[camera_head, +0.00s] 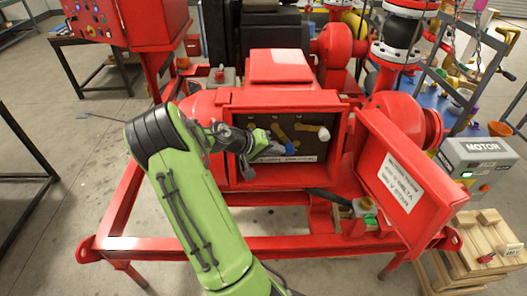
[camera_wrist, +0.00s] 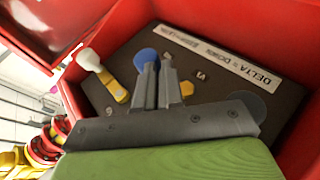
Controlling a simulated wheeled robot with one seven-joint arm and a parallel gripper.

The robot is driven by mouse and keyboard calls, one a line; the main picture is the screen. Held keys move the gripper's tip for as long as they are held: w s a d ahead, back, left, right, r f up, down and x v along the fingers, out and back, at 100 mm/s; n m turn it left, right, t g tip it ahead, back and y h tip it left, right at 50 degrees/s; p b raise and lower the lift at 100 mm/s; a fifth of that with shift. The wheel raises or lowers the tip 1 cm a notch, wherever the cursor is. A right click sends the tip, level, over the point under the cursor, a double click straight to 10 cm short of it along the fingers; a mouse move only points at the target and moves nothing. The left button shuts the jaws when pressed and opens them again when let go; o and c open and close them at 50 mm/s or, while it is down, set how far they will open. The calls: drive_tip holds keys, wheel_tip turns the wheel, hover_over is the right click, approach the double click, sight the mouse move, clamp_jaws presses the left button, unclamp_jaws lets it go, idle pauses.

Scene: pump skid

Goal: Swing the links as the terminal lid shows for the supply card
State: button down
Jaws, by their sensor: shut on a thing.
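The red terminal box (camera_head: 237,172) stands open, with a dark panel (camera_head: 236,118) inside. Its lid (camera_head: 432,225) hangs open at the right with a white label (camera_head: 400,182), whose small text I cannot read surely. A brass link with a white knob (camera_head: 323,133) lies in the box and shows in the wrist view (camera_wrist: 90,60). Another brass link (camera_head: 279,131) lies left of it. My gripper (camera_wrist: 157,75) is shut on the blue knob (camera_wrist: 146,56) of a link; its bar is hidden. A panel strip (camera_wrist: 215,50) reads "DELTA" and smaller words. No supply card is readable.
A grey box marked MOTOR (camera_head: 480,158) stands at the right, above a wooden pallet (camera_head: 470,240). The red skid frame (camera_head: 180,243) runs across the front. The open lid and the box walls bound the space around my gripper.

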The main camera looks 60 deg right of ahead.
sight(289, 148)
drive_tip(key=shift+s+f+g+h+b, duration=0.25)
drive_tip(key=shift+s+g+h+b, duration=0.1)
drive_tip(key=shift+s+g, duration=0.45)
drive_tip(key=shift+d, duration=0.1)
idle(0.4)
drive_tip(key=shift+s+d+r+n+g+h+b, duration=0.35)
drive_tip(key=shift+s+d+g+h, duration=0.1)
drive_tip(key=shift+d+g, duration=0.1)
idle(0.3)
drive_tip(key=shift+s+r, duration=0.1)
drive_tip(key=shift+r, duration=0.1)
idle(0.5)
idle(1.1)
